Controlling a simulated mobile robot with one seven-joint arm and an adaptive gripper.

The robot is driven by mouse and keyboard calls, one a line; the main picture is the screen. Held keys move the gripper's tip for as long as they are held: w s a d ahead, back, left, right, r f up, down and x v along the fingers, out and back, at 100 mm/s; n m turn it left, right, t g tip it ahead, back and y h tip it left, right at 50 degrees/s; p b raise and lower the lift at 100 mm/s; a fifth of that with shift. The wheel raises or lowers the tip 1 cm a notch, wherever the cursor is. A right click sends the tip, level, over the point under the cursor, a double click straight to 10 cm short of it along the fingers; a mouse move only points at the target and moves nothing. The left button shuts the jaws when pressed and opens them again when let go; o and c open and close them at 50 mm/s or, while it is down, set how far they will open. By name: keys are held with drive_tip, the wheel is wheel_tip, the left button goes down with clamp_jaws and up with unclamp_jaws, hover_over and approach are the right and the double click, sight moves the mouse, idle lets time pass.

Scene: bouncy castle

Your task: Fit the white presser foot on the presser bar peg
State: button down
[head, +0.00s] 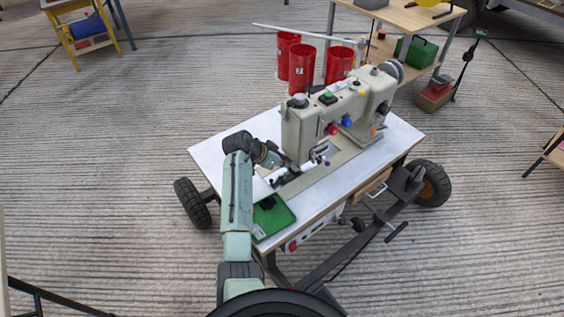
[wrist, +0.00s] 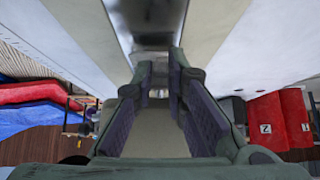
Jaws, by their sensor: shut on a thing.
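A beige sewing machine (head: 300,128) stands on a white wheeled table. My gripper (head: 290,173) is low at the machine's left end, just under its head and above the bed. In the wrist view my gripper (wrist: 160,78) has its two padded fingers closed in around a small pale piece, which I take to be the white presser foot (wrist: 157,92). Most of that piece is hidden by the fingers. The presser bar peg cannot be made out clearly, so I cannot tell whether the foot touches it. A green tray (head: 283,213) lies on the table's near left corner.
The white tabletop (head: 212,155) is bare to the left of the machine. Red bins (head: 302,66) stand behind it, also seen at right in the wrist view. A wooden workbench (head: 405,17) is farther back. The machine's head and bed close in around my gripper.

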drive_tip(key=shift+r, duration=0.2)
drive_tip(key=shift+s+a+p, duration=0.35)
drive_tip(key=shift+s+a, duration=0.25)
drive_tip(key=shift+a, duration=0.35)
drive_tip(key=shift+s+a+f, duration=0.1)
idle(0.6)
drive_tip(key=shift+w+d+b, duration=0.25)
drive_tip(key=shift+w+d, duration=0.15)
drive_tip(key=shift+d, duration=0.2)
drive_tip(key=shift+w+d+b, duration=0.2)
drive_tip(key=shift+w+d, duration=0.2)
drive_tip(key=shift+d, duration=0.2)
idle(1.6)
drive_tip(key=shift+s+a, duration=0.1)
drive_tip(key=shift+s, duration=0.05)
drive_tip(key=shift+s+a+p, duration=0.4)
drive_tip(key=shift+s+a, duration=0.15)
drive_tip(key=shift+a, duration=0.3)
drive_tip(key=shift+s+a, duration=0.1)
drive_tip(key=shift+a, duration=0.1)
idle(0.3)
